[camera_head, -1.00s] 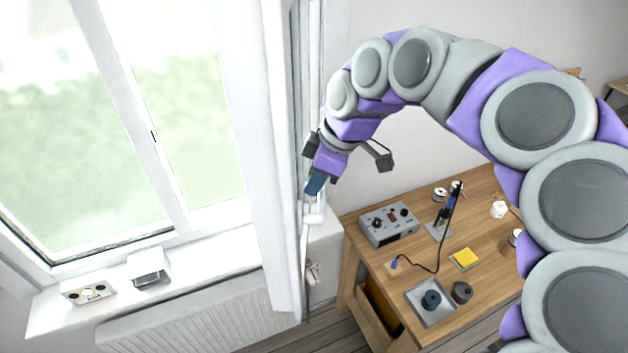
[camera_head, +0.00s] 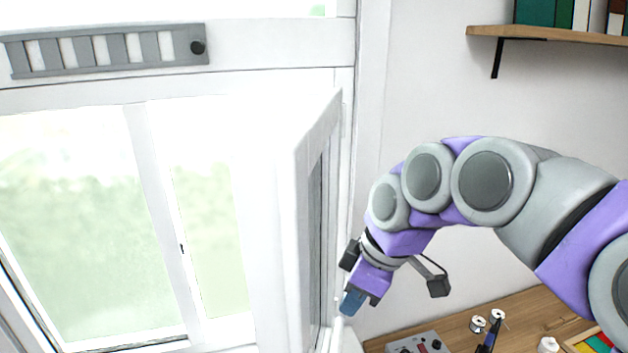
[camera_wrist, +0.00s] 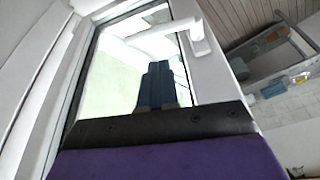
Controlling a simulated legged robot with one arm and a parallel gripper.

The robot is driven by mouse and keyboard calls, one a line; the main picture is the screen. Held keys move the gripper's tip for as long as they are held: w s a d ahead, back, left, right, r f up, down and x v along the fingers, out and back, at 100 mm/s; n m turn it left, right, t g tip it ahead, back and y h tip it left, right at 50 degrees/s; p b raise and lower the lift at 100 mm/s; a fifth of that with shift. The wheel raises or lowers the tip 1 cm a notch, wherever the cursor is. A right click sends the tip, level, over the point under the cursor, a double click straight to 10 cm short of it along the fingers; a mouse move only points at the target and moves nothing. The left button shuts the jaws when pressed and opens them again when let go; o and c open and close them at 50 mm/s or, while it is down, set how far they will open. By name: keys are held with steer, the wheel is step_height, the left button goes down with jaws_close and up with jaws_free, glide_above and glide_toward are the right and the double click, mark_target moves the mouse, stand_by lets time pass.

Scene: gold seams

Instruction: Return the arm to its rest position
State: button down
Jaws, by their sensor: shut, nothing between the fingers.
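My arm arches in from the right in the head view, its wrist pointing down and to the left. My gripper (camera_head: 350,303) is at its lower end, with blue fingers close together and nothing held. It shows beside the edge of an open white window sash (camera_head: 309,230). In the wrist view my gripper's blue fingers (camera_wrist: 158,84) lie side by side in front of the sash glass. A white window handle (camera_wrist: 199,38) is just beyond and to the right of the fingertips, apart from them in the picture.
A wooden workbench (camera_head: 530,307) with a grey device (camera_head: 418,342) and spools stands at the lower right. A shelf with books (camera_head: 560,34) hangs at the upper right. A grey slatted vent (camera_head: 108,50) is above the window. The wall between is bare.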

steer(key=s+d+f+m+g+h, duration=0.1)
steer(key=s+d+f+m+h, duration=0.1)
steer(key=s+f+m, duration=0.7)
steer(key=s+d+f+m+g+h, duration=0.25)
steer(key=s+f+m, duration=0.2)
steer(key=s, duration=0.85)
steer(key=w+b+x, duration=0.2)
steer(key=b+x, duration=1.3)
steer(key=x, duration=0.1)
steer(key=shift+f+y, duration=0.4)
steer(key=shift+y, duration=0.05)
steer(key=shift+t, duration=0.25)
steer(key=shift+a, duration=0.35)
steer(key=shift+d, duration=0.15)
steer(key=shift+a+n, duration=0.25)
